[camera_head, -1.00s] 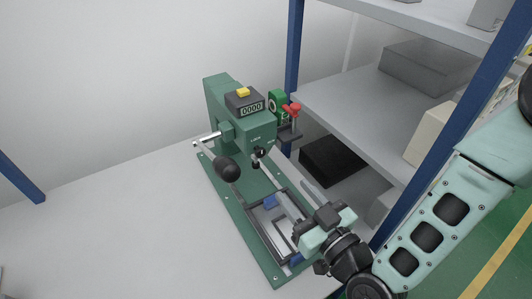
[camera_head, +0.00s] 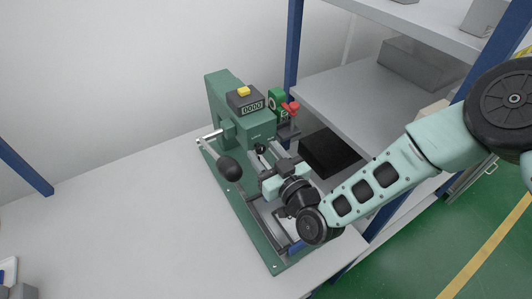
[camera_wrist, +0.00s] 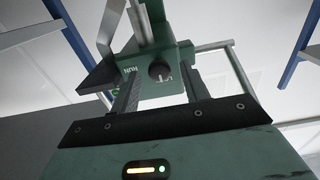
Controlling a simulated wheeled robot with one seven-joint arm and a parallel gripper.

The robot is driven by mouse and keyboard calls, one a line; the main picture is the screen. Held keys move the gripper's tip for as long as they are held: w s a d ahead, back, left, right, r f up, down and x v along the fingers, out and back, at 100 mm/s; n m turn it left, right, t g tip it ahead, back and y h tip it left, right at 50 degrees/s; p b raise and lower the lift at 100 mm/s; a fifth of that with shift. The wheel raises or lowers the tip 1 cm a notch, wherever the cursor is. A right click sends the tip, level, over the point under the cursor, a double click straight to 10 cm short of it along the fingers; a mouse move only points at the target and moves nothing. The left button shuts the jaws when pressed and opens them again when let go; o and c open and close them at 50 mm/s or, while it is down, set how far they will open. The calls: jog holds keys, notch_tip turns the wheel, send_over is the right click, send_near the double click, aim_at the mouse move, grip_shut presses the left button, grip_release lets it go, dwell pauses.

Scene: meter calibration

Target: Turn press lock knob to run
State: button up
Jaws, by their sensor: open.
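The green press (camera_head: 240,130) stands on the table with a counter reading 0000 on top. Its small black lock knob (camera_wrist: 159,71) is on the front face in the wrist view, where the picture is inverted. A RUN label (camera_wrist: 130,71) lies to the knob's left there, and a partly hidden label lies to its right. I cannot tell the knob's pointer direction. My gripper (camera_wrist: 162,88) is open, one finger on each side of the knob in the picture, apparently short of it. In the head view my gripper (camera_head: 267,164) is in front of the press head and partly covers the knob area.
A lever with a black ball (camera_head: 229,169) sticks out left of the press. A red-handled part (camera_head: 291,108) and green box (camera_head: 277,99) sit at its right. A blue-posted shelf (camera_head: 292,50) stands close behind and right.

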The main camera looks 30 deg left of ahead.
jog(key=c, duration=1)
jog(key=shift+f+m+b, duration=0.1)
jog(key=shift+m+b, duration=0.2)
jog(key=shift+b, duration=0.1)
jog(key=m+b, duration=0.2)
jog(key=b, duration=0.1)
jog(key=shift+w+f, duration=0.1)
jog(key=shift+f, duration=0.1)
jog(key=m+b, duration=0.5)
jog(key=b, duration=0.1)
jog(key=shift+d+m, duration=0.1)
jog(key=shift+m, duration=0.3)
jog(key=m+b, duration=0.5)
jog(key=shift+w+r+m+b, duration=0.1)
jog(key=shift+m+b, duration=1.1)
jog(key=shift+m, duration=1)
